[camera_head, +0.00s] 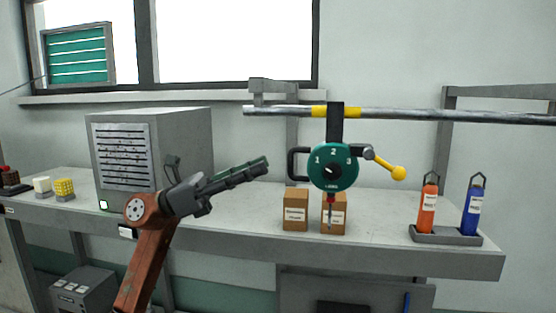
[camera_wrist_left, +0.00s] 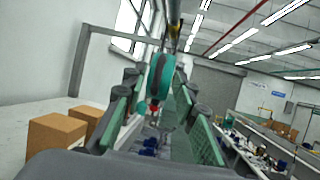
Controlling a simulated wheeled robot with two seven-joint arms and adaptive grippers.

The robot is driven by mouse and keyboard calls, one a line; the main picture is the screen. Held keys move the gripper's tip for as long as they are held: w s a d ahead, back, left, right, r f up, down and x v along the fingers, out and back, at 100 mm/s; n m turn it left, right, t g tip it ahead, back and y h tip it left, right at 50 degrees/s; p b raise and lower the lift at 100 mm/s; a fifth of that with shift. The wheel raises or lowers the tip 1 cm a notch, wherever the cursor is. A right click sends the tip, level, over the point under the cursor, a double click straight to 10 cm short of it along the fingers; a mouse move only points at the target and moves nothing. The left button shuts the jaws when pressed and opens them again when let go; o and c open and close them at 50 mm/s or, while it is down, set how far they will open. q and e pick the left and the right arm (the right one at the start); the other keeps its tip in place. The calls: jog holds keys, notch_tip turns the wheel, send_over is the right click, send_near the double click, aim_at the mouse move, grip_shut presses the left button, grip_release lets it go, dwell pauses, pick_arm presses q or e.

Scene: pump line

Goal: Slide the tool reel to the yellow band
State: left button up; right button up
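The tool reel (camera_head: 322,177) is a round teal body with numbers 1, 2 and 3. It hangs by a black strap from a grey rail (camera_head: 430,115). The strap crosses the yellow band (camera_head: 320,112) on the rail, with yellow showing on both sides. A dark loop handle (camera_head: 292,165) is on the reel's left, and a lever with a yellow knob (camera_head: 398,173) on its right. My left gripper (camera_head: 264,166) is left of the handle, apart from it. In the left wrist view its green-padded fingers (camera_wrist_left: 160,125) are spread, with the reel (camera_wrist_left: 158,76) beyond. My right gripper is not seen.
Two cardboard boxes (camera_head: 295,210) stand on the bench (camera_head: 380,232) below the reel. A grey louvred cabinet (camera_head: 180,145) stands behind my left arm. Orange (camera_head: 428,208) and blue (camera_head: 472,211) bottles stand in a tray at right.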

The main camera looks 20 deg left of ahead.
pick_arm(q)
jog(key=v, duration=0.4)
jog(key=shift+w, duration=0.1)
jog(key=shift+d, duration=0.15)
